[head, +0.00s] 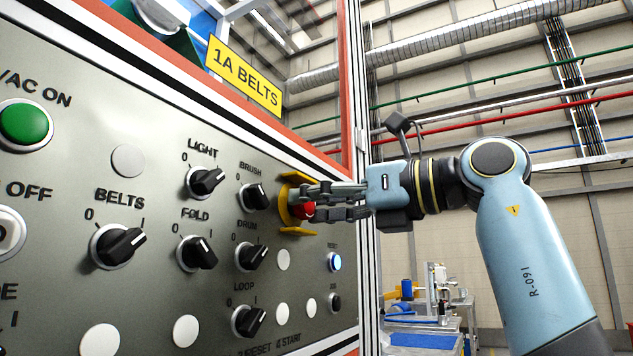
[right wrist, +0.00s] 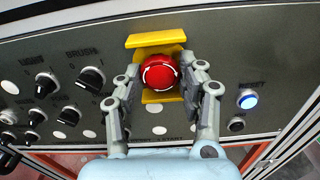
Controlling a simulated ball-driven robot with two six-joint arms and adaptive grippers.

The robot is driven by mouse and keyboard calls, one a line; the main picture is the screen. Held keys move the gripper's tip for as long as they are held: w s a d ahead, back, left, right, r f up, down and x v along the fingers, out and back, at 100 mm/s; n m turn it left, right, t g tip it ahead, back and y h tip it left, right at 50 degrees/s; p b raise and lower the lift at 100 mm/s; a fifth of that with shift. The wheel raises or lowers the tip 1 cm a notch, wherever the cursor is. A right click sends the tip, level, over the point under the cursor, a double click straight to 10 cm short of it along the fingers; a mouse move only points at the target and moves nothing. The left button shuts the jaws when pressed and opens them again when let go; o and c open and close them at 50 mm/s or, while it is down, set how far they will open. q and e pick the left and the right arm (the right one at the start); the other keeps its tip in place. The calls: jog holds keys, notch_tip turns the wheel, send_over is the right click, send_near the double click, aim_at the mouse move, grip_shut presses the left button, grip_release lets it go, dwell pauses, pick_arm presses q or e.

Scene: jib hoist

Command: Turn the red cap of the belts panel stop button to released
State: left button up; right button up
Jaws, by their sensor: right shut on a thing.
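The red cap (right wrist: 159,73) of the stop button sits inside a yellow guard (right wrist: 157,41) on the grey belts panel (head: 75,160). White arrows show on the cap in the right wrist view. In the head view the cap (head: 309,209) is partly hidden by the fingers, and the yellow guard (head: 290,181) stands around it. My right gripper (right wrist: 159,76) has one finger on each side of the cap and is shut on it. In the head view the right gripper (head: 305,204) reaches in from the right. My left gripper is not in view.
Black knobs surround the button, including the BRUSH knob (head: 254,197) and DRUM knob (head: 251,257) to its left. A lit blue button (head: 335,262) is below right. A yellow "1A BELTS" sign (head: 243,75) hangs above. The panel's right frame post (head: 369,190) is close to my wrist.

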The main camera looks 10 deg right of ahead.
jog(key=shift+r+m+p, duration=0.1)
jog(key=shift+m+p, duration=0.5)
jog(key=shift+m, duration=0.3)
jog(key=o, duration=1.2)
jog(key=shift+w+a, duration=0.1)
jog(key=shift+w, duration=0.05)
jog(key=shift+v, duration=6.1)
